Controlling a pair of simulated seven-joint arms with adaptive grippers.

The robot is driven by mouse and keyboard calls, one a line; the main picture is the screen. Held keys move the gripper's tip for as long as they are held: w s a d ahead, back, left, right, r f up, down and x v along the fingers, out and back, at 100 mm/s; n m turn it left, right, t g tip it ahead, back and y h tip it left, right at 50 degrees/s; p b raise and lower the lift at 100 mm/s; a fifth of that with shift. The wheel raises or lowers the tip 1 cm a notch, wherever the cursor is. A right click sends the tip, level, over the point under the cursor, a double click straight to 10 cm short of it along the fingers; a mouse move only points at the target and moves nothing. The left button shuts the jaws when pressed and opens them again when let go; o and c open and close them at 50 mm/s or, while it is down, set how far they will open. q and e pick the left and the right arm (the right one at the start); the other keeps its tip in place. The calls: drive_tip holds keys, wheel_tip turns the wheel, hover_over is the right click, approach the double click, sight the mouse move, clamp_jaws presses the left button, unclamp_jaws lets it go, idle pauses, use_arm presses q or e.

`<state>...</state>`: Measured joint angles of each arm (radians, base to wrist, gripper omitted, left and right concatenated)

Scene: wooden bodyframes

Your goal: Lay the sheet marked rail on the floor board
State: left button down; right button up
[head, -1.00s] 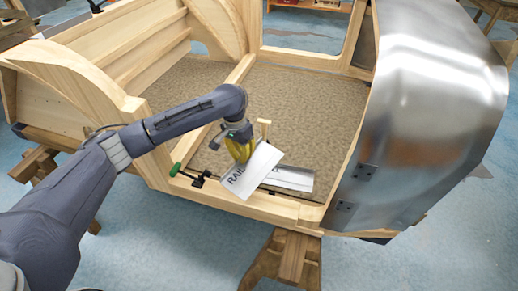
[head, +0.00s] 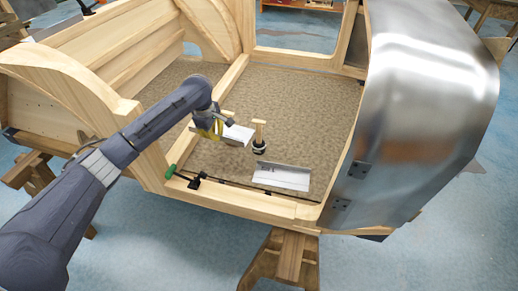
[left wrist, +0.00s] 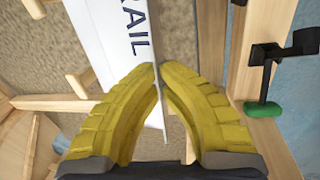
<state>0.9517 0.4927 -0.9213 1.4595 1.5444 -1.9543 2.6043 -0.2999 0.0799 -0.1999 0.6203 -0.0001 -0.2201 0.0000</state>
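My left gripper (head: 215,126) has its yellow fingers shut on one edge of the white sheet marked RAIL (head: 237,134). In the left wrist view the fingertips (left wrist: 157,72) pinch the sheet (left wrist: 112,35), and its letters show. The sheet hangs tilted over the brown floor board (head: 305,110); the head view does not show clearly whether its lower edge touches the board. My right gripper is not in view.
Another white sheet (head: 283,177) lies on the board near the front sill. A wooden-handled tool (head: 259,133) with a dark base stands between the two sheets. A black clamp with a green handle (head: 170,171) sits on the front sill. The board's back right is clear.

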sight(223, 171)
use_arm(q)
drive_tip(key=shift+n, duration=0.5)
drive_tip(key=s+x, duration=0.1)
drive_tip(key=x, duration=0.5)
drive_tip(key=s+a+x, duration=0.1)
drive_tip(key=x, duration=0.6)
drive_tip(key=s+x, duration=0.1)
drive_tip(key=x, duration=0.5)
drive_tip(key=shift+s+a+f, duration=0.15)
drive_tip(key=shift+s+f, duration=0.15)
drive_tip(key=shift+f, duration=0.4)
drive_tip(key=shift+f, duration=0.15)
drive_tip(key=c, duration=1.6)
unclamp_jaws()
drive_tip(key=d+v, duration=0.1)
drive_tip(key=v, duration=1.1)
drive_tip(key=shift+s+a, duration=0.2)
drive_tip(key=shift+a, duration=0.2)
